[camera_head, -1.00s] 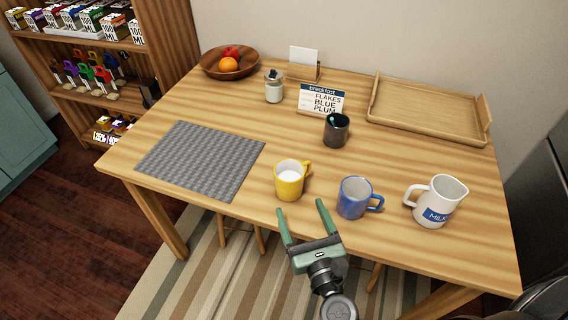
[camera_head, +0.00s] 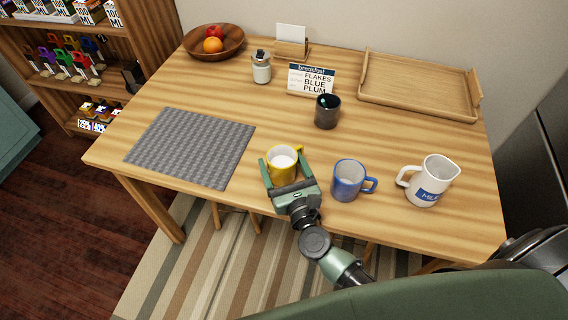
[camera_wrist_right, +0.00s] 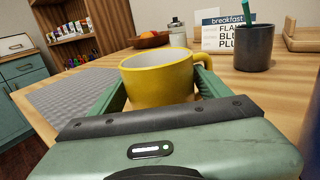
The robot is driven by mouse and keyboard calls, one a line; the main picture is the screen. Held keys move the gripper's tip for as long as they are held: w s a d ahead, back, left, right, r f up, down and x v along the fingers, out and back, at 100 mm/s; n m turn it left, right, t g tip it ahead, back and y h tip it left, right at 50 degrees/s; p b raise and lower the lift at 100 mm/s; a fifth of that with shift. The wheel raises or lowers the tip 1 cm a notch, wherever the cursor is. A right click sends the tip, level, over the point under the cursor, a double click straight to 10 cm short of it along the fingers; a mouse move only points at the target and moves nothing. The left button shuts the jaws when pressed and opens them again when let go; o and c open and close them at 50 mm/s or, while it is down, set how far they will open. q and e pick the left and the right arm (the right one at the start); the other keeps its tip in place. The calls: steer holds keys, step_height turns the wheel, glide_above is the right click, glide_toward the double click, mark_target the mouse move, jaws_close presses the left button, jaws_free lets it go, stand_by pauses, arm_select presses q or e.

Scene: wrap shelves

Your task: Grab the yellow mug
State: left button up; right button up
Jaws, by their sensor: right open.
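The yellow mug (camera_head: 283,170) stands upright near the table's front edge, pale inside, with its handle to the right. My right gripper (camera_head: 288,167) is open, with its green fingers on either side of the mug. In the right wrist view the mug (camera_wrist_right: 158,80) sits between the open fingers (camera_wrist_right: 155,88), its handle by the right finger. Whether the fingers touch the mug I cannot tell. My left gripper is not in view.
A blue mug (camera_head: 347,180) stands close to the right, then a white milk jug (camera_head: 430,182). A dark cup (camera_head: 327,112) is behind. A grey placemat (camera_head: 190,148) lies to the left. A wooden tray (camera_head: 415,84) is at the back right.

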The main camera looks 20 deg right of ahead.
steer(key=c, duration=1.6)
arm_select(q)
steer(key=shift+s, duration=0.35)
arm_select(e)
steer(key=shift+c, duration=0.2)
steer(key=shift+r, duration=0.15)
